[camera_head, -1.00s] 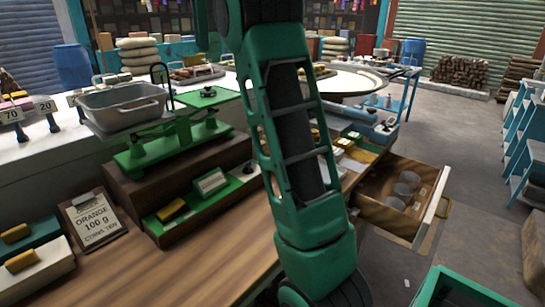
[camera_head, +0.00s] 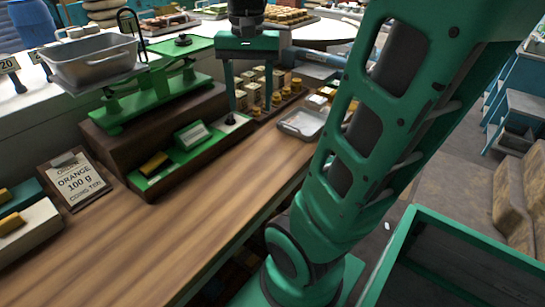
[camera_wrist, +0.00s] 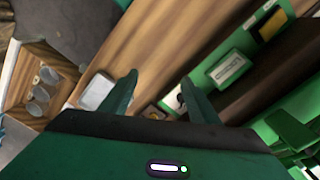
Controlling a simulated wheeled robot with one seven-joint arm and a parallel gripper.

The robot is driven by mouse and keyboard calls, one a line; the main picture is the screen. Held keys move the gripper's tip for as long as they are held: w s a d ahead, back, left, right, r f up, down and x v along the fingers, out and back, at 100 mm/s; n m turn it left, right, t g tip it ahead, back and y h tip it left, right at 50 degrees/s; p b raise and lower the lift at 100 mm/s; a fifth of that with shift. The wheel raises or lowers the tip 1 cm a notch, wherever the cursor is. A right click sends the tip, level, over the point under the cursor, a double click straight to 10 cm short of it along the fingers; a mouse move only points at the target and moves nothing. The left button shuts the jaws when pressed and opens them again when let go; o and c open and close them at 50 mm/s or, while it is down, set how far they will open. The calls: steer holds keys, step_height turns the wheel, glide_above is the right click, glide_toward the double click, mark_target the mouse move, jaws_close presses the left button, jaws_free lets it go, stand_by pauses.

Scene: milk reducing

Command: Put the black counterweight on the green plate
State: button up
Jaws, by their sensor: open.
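A small black counterweight (camera_head: 231,119) stands at the right end of the long green tray (camera_head: 150,181). The green plate (camera_head: 160,48) is the right-hand pan of the green balance scale, and a small dark piece (camera_head: 183,40) shows on it. My gripper (camera_head: 256,103) points down with its fingers apart and nothing between them. Its left finger is just above and beside the counterweight in the head view. In the wrist view my gripper (camera_wrist: 158,86) is open over the counter, with a dark bit (camera_wrist: 180,100), probably the counterweight, by the right finger.
A grey metal pan (camera_head: 95,65) sits on the scale's left side. Gold weights (camera_head: 275,100) and a clear tray (camera_head: 302,122) are right of the tray. The open drawer shows in the wrist view (camera_wrist: 38,88).

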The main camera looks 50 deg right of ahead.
steer(key=s+a+f+n, duration=0.1)
steer(key=s+f, duration=0.2)
steer(key=f, duration=0.1)
steer(key=s+a+f+n, duration=0.1)
steer(key=s+f+n, duration=0.1)
steer(key=s+f, duration=0.1)
steer(key=s+a+f+n, duration=0.1)
steer(key=s+a+f, duration=0.1)
steer(key=s+f, duration=0.2)
steer(key=shift+s+f, duration=0.3)
steer(key=shift+s, duration=0.3)
